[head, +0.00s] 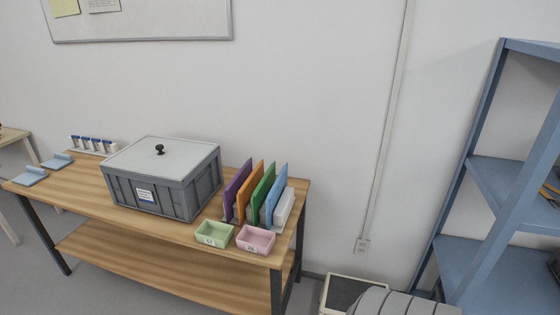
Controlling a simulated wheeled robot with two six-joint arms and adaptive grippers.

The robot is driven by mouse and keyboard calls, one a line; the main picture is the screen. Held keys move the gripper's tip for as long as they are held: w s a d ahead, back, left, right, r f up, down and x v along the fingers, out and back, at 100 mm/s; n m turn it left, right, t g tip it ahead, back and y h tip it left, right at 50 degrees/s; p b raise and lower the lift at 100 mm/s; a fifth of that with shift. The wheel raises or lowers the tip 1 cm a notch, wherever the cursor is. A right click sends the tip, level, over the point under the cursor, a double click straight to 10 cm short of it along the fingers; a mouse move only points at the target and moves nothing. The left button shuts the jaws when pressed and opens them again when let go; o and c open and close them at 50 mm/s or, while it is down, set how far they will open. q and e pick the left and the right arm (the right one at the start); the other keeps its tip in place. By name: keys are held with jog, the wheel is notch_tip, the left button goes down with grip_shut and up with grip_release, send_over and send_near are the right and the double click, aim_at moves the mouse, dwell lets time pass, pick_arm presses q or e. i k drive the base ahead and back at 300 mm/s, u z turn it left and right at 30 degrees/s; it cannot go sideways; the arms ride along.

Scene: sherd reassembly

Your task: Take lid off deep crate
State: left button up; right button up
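A deep grey crate (172,193) with a white label on its front stands on the wooden table. Its flat light-grey lid (178,158) lies on top and covers the opening, so the inside is hidden. A small black knob (160,149) stands up near the middle of the lid. Neither my left nor my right gripper shows in the head view.
Purple, orange, green and blue upright folders (263,190) stand right of the crate. A green bin (214,234) and a pink bin (255,239) sit at the table's front edge. Small white bottles (92,144) stand behind left. A blue shelf (495,200) is at right.

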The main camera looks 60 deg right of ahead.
aim_at(167, 158)
jog(key=z, duration=0.45)
jog(key=k, duration=0.05)
jog(key=z, duration=0.95)
